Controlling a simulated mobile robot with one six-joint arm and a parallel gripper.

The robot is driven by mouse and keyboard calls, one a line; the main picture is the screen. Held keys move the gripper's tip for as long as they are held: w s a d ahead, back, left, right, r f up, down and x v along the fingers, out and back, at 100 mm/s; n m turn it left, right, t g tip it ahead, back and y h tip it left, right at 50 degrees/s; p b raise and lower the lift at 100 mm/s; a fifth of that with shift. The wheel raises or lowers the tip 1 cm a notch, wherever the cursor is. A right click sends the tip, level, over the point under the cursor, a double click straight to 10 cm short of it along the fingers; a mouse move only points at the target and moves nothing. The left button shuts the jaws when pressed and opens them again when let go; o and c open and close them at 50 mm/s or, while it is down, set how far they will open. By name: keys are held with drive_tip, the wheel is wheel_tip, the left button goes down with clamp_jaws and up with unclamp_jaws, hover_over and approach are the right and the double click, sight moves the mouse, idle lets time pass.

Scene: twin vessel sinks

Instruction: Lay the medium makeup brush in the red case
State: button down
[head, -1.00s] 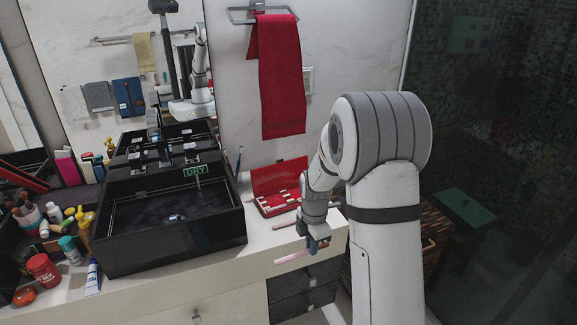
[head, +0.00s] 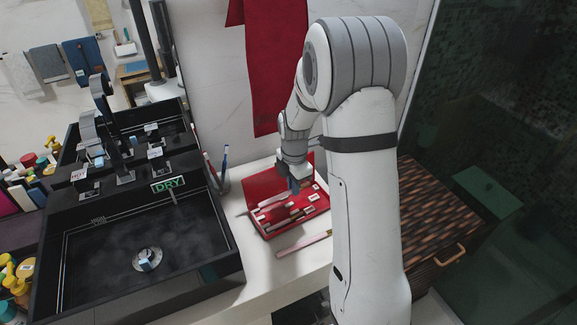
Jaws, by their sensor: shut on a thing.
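The red case (head: 303,219) lies open on the counter, its lid raised at the back and several small items inside. My gripper (head: 293,187) is just above the case, pointing down, and is shut on a slim pale pink makeup brush (head: 272,201). The brush lies across the case opening, with its thin end past the case's left edge. I cannot tell whether it touches the case, and my fingers hide part of it. Another slim pink stick (head: 303,243) lies on the counter in front of the case.
A black vessel sink (head: 225,262) marked DRY stands left of the case. A cup with brushes (head: 219,178) is between them, by the wall. A red towel (head: 272,75) hangs behind the case. A brown wooden cabinet (head: 430,220) stands to the right. Bottles crowd the far left.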

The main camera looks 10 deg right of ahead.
drive_tip(key=shift+w, duration=0.35)
drive_tip(key=shift+d+f+b, duration=0.1)
drive_tip(key=shift+f+b, duration=1.95)
drive_tip(key=shift+f, duration=0.9)
drive_tip(key=shift+f+b, duration=0.9)
drive_tip(key=shift+f, duration=0.15)
drive_tip(key=c, duration=1.1)
unclamp_jaws()
drive_tip(key=shift+o, duration=0.2)
drive_tip(key=shift+r+p, duration=2.7)
drive_tip(key=shift+r, duration=1.35)
